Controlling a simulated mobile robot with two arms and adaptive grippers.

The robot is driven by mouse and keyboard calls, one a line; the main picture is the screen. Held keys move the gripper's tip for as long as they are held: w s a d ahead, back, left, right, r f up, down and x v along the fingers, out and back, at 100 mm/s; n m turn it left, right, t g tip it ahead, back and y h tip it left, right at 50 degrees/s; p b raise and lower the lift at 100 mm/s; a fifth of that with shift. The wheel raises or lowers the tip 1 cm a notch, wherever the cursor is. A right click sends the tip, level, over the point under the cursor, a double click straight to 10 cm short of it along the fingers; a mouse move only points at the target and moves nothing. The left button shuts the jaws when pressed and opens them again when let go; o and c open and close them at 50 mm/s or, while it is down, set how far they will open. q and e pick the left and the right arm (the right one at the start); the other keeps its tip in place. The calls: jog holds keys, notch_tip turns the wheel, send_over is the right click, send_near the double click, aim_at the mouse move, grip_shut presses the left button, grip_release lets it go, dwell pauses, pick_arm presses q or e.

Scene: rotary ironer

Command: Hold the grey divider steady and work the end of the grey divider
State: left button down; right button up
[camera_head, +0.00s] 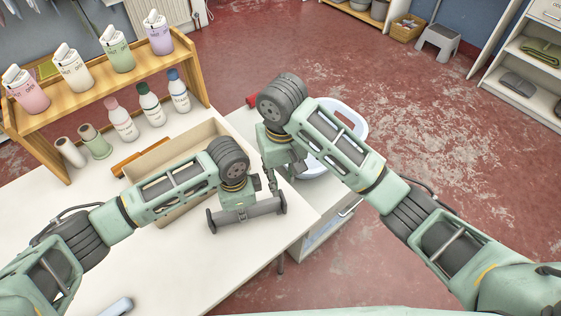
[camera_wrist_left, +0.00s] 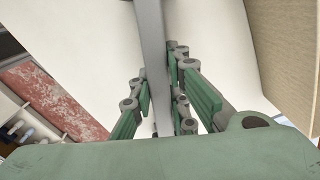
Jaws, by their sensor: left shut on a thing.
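The grey divider (camera_head: 262,209) is a long bar with round dark ends, in front of the open beige box on the white table. My left gripper (camera_head: 240,208) is shut on its middle. In the left wrist view the divider (camera_wrist_left: 153,50) runs as a grey strip between the fingers of my left gripper (camera_wrist_left: 160,103). My right gripper (camera_head: 283,181) points down just above and behind the divider's right end. Its fingers look apart, with nothing seen between them. Whether a finger touches the divider, I cannot tell.
The beige box (camera_head: 204,128) lies behind my left arm. A wooden shelf (camera_head: 113,80) with several bottles stands at the back left. A white basin (camera_head: 352,118) is behind my right arm. The table's (camera_head: 180,268) front part is mostly clear; its right edge is close to the divider.

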pick_arm(q)
jog(key=c, duration=1.6)
grip_release()
